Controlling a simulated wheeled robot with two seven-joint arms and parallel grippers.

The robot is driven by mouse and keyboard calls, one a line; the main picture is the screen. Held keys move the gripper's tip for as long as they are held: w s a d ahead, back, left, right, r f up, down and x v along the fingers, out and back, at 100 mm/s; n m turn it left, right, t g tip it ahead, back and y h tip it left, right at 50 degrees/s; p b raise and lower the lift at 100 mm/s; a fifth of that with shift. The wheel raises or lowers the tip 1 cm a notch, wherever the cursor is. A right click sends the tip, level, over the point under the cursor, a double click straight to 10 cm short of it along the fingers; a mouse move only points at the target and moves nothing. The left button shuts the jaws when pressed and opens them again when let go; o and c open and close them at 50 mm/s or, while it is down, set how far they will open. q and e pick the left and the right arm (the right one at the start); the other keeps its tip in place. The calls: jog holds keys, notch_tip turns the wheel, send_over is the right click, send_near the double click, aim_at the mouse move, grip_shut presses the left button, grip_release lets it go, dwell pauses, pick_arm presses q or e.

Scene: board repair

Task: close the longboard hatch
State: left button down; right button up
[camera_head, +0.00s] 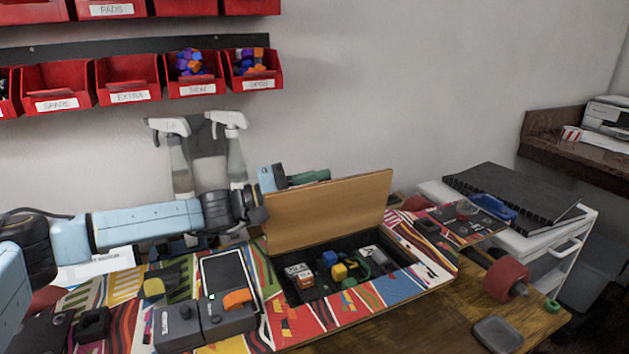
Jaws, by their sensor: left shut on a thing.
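The longboard (345,305) lies on the wooden bench with its colourful patterned deck facing up. Its hatch lid (328,212), a tan wooden panel, stands raised and open along the far side of the dark compartment (320,293). Inside the compartment are several small parts, among them a yellow block (339,271) and a green loop. My left gripper (262,203) is at the lid's left edge, shut on it; the fingertips are partly hidden. My right gripper does not show.
A tablet (226,277) and grey boxes (200,325) with an orange piece lie on the deck left of the opening. Two spray bottles (235,155) stand behind my left arm. A red wheel (507,278) is at the right. Red bins (128,80) hang above.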

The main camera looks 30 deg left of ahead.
pick_arm(q)
jog(key=shift+s+d, duration=0.1)
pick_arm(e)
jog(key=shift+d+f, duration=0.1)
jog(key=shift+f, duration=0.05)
pick_arm(q)
jog(key=c, duration=1.1)
grip_release()
jog(key=shift+c, duration=0.2)
jog(key=shift+s+a, duration=0.3)
jog(key=shift+a, duration=0.2)
jog(key=v, duration=1.2)
jog(key=shift+s+a+f+p, duration=0.1)
jog(key=shift+p, duration=0.3)
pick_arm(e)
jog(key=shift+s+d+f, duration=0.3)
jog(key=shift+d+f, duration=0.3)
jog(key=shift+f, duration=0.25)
